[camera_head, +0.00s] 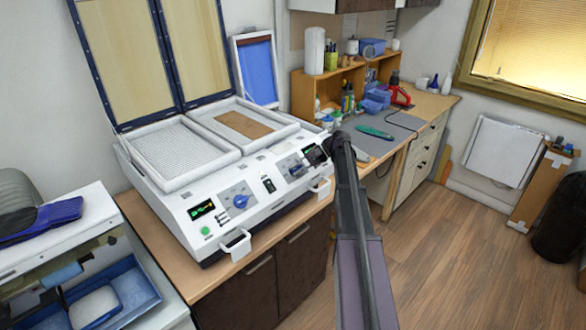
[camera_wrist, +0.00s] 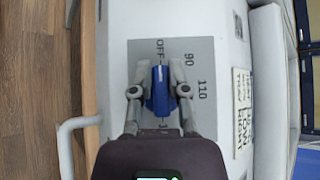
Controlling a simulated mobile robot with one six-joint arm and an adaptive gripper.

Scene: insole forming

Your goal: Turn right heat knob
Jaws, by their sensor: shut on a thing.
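The blue right heat knob (camera_wrist: 159,92) sits on a grey dial plate (camera_wrist: 203,60) marked OFF, 90 and 110 in the wrist view. My gripper (camera_wrist: 159,97) has one finger on each side of the knob and is shut on it. The knob's long side points roughly toward the OFF mark. In the head view, the right dial plate (camera_head: 291,169) is on the front of the white machine (camera_head: 190,201), beside the end of my arm. The knob's grip is hard to make out there. The similar blue left knob (camera_head: 240,201) is free.
Two framed trays, left (camera_head: 187,159) and right (camera_head: 207,121), lie on the machine under raised lids (camera_head: 120,50). White handles (camera_head: 236,245) stick out from its front. In the wrist view a handle (camera_wrist: 66,145) is left of my gripper. Open wooden floor (camera_head: 440,260) lies to the right.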

